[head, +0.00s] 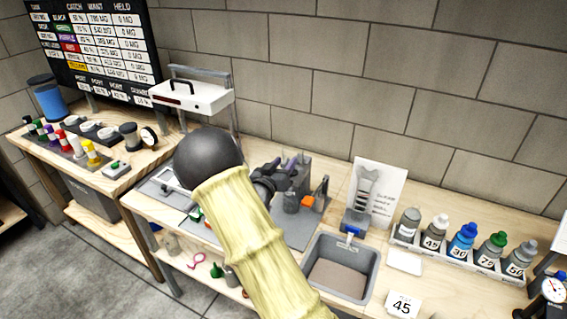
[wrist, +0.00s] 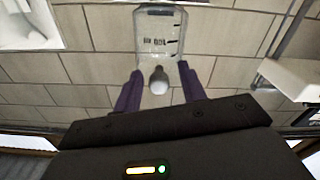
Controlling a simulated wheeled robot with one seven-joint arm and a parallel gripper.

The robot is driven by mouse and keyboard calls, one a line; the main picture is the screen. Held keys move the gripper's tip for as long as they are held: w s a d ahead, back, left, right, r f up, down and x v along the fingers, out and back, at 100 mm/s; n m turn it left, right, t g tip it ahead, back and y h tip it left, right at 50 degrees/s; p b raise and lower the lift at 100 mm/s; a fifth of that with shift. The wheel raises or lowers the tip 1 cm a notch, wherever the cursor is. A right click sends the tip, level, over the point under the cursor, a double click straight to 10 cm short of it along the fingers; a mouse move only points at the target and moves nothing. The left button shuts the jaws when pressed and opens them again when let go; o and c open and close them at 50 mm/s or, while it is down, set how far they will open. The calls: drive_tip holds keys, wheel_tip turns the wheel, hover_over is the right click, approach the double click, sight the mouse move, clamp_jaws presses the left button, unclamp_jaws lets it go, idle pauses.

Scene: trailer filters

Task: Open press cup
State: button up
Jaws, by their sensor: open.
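My gripper (head: 288,163) is above the middle of the bench in the head view, with my arm hiding part of the bench below. In the wrist view its two purple fingers (wrist: 160,90) are spread apart. I cannot tell whether the fingers touch either one. I cannot tell for sure which thing is the press cup. A white box-shaped unit with a dark handle (head: 195,96) stands on posts at the back left.
A grey bin (head: 341,268) sits right of my arm. A small grey bottle (head: 291,202) and an orange piece (head: 308,201) are near my gripper. A rack of numbered bottles (head: 462,259) stands at right. A card (head: 377,190) leans near the brick wall (head: 340,90).

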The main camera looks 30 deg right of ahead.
clamp_jaws()
drive_tip(key=shift+r, duration=0.1)
idle(0.3)
